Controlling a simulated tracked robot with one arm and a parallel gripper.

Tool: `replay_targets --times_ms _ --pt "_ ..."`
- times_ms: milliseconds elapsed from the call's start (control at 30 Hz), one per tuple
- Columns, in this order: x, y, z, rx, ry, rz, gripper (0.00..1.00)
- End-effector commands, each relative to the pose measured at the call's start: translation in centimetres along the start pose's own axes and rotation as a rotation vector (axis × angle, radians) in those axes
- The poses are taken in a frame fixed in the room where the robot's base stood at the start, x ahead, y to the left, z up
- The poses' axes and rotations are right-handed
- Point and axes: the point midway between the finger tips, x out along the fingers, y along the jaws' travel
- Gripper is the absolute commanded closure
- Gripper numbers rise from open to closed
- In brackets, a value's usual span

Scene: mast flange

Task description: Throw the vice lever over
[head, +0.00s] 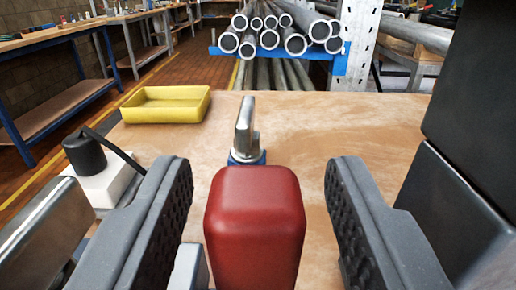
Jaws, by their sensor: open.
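A red, rounded block (255,225) stands close in front of the camera, between the fingers of my gripper (261,168). It looks like the grip of the vice lever, but its lower end and any joint are hidden. My gripper is open, with a dark, ribbed finger on each side and a gap between each finger and the red block. Just behind the block, an upright metal piece (244,127) rises from a blue base (247,157), mostly hidden by the red block.
A yellow tray (165,106) sits on the wooden bench top (330,120) at the back left. A black knob-like part (84,155) on a white block (105,186) stands left of the left finger. A dark box shape (460,200) fills the right side. Steel pipes (268,40) lie on a rack beyond.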

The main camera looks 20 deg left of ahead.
Motion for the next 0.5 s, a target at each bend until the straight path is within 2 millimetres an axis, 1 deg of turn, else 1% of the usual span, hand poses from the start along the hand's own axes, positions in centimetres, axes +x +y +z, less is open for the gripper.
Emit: replay_targets --times_ms 133,400,467,500 --pt "0.47 0.01 0.09 0.001 -0.001 0.0 0.56" --pt "0.49 0.05 0.06 0.001 -0.001 0.001 0.56" --pt "0.49 0.05 0.06 0.001 -0.001 0.001 0.73" --pt "0.49 0.06 0.05 0.001 -0.001 0.001 0.84"
